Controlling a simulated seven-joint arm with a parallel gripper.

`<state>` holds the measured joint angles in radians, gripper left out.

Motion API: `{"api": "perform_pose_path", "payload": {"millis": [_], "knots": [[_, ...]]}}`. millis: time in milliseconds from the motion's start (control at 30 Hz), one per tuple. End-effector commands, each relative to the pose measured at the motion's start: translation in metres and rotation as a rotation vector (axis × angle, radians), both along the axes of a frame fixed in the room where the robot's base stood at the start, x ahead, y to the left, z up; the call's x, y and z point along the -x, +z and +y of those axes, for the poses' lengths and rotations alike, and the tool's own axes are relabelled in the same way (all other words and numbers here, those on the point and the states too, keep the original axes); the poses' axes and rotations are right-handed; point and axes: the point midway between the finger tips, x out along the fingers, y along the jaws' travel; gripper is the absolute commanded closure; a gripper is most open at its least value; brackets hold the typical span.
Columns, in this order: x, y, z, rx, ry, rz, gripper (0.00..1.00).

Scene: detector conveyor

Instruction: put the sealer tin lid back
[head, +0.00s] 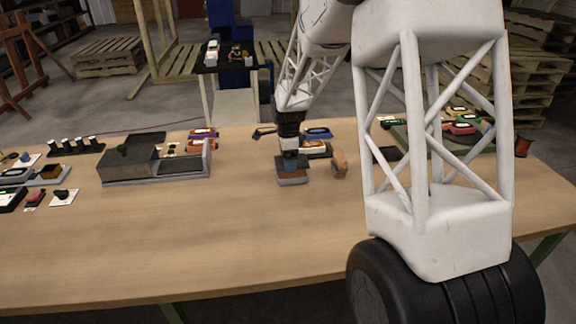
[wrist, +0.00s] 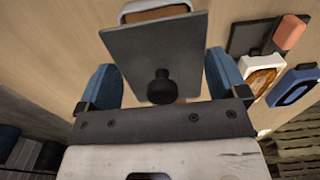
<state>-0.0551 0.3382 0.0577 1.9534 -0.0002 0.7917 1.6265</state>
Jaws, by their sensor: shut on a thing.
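The lid (wrist: 150,45) is a flat dark grey plate with a round black knob (wrist: 161,88). My gripper (wrist: 162,82) has a blue finger on each side of it and is shut on the lid. In the head view my gripper (head: 291,164) is low over the near-middle table. A tin (wrist: 140,15) with a pale rim and brown inside shows past the lid's far edge in the wrist view, partly covered by the lid. It also shows right below the gripper in the head view (head: 292,182). Whether lid and tin touch is hard to tell.
A blue tin (head: 318,133) and a white-rimmed brown one (head: 314,148) stand just behind my gripper. A grey case (head: 152,178) stands left. The table front (head: 215,240) is clear.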

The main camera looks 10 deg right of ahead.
Motion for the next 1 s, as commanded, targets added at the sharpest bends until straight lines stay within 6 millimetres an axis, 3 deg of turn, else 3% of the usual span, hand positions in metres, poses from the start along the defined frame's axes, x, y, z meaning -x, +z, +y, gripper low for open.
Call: {"api": "perform_pose_path", "payload": {"millis": [333,867,900,1000], "knots": [[0.0,-0.03,0.0,0.0,0.0,0.001,0.32],[0.0,-0.036,0.0,0.0,0.0,0.001,0.32],[0.0,-0.036,0.0,0.0,0.0,0.001,0.07],[0.0,-0.036,0.0,0.0,0.0,0.001,0.0]]}}
